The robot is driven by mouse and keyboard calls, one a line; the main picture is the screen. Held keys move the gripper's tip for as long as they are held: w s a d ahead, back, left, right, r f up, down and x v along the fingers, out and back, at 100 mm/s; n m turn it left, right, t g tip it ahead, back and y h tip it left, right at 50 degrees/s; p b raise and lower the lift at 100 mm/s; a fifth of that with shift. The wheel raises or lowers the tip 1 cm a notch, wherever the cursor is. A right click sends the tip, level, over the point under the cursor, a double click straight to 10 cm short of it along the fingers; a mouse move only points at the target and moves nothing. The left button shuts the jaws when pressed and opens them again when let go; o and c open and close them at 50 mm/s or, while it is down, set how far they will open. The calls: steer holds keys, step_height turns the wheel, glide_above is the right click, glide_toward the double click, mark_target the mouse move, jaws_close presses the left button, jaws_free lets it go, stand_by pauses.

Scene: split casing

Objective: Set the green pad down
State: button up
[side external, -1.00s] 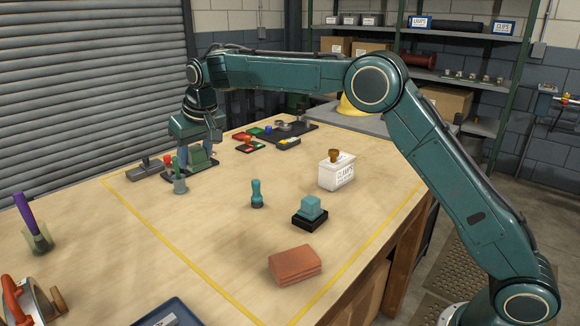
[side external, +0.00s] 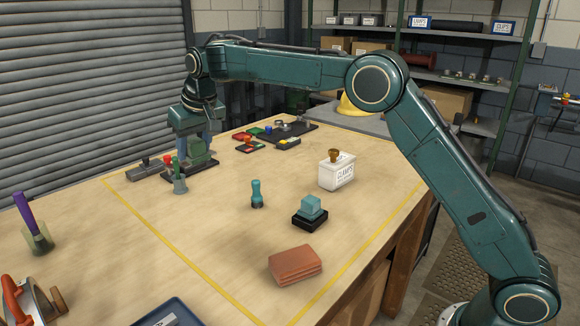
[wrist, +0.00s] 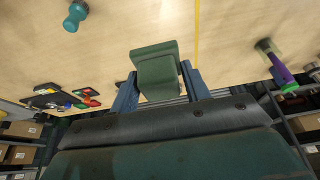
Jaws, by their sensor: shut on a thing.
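The green pad (wrist: 157,72) sits between the two blue fingers of my gripper (wrist: 160,88) in the wrist view, a blocky piece with a wider end plate. My gripper is shut on it. In the side view, my gripper (side external: 194,140) points down at the far left of the bench, with the green pad (side external: 198,148) at its fingertips. A dark flat base (side external: 205,164) shows just under the pad. I cannot tell whether the pad touches it.
A dark tool (side external: 147,167) lies to the left. A teal stamp-like piece (side external: 257,194), a teal block on a black base (side external: 310,211) and a white box (side external: 337,173) stand nearer.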

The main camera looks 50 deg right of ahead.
mark_target(259, 238)
steer(key=shift+s+d+m+h, duration=0.8)
steer(key=shift+s+d+m, duration=1.8)
steer(key=shift+s, duration=4.35)
steer(key=shift+n, duration=0.4)
steer(key=shift+d+f, duration=0.2)
steer(key=shift+f, duration=4.75)
steer(key=shift+d+f, duration=0.15)
steer(key=shift+f, duration=4.8)
steer(key=shift+f, duration=0.15)
steer(key=o, duration=1)
steer(key=v, duration=1.2)
steer(key=shift+r, duration=0.25)
